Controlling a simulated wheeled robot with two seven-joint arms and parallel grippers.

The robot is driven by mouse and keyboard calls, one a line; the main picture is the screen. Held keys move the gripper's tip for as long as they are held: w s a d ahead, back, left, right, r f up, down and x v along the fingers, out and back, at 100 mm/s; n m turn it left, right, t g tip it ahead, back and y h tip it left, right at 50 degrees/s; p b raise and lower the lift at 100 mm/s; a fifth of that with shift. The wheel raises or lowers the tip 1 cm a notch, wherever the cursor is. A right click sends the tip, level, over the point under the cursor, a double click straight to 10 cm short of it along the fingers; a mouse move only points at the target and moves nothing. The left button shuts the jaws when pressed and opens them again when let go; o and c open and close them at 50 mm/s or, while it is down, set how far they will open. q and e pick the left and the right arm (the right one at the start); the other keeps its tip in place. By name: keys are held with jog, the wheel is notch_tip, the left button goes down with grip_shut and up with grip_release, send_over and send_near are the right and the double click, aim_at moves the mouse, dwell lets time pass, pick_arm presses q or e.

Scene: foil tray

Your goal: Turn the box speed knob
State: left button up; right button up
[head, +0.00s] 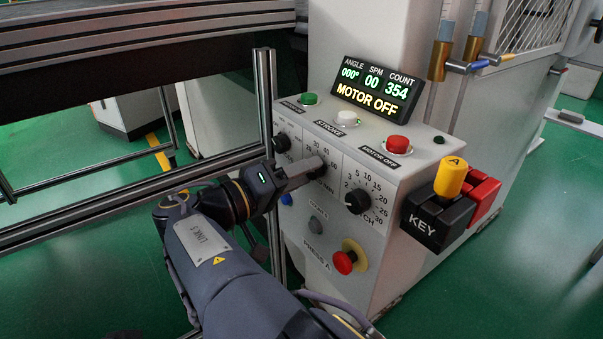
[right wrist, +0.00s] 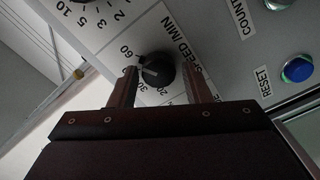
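The white control box (head: 385,255) stands on the right of the head view. Its black speed knob (right wrist: 157,72) is in the right wrist view, beside the "SPEED /MIN" label and numbers up to 60. My right gripper (head: 305,172) reaches the box front from the left and mostly hides this knob in the head view. In the right wrist view, its two fingers (right wrist: 158,84) stand apart, one on each side of the knob, with narrow gaps showing. Contact is not visible. My left gripper is not in view.
The display (head: 375,91) reads SPM 00, count 354, MOTOR OFF. A second black knob (head: 358,201) and a red emergency button (head: 345,261) are close by. A key block (head: 440,215) juts from the right corner. A metal post (head: 265,90) stands left of the box.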

jog(key=shift+o, duration=1)
jog(key=p+v, duration=0.1)
jog(key=v, duration=0.6)
jog(key=shift+s+a, duration=0.25)
jog(key=shift+a, duration=0.05)
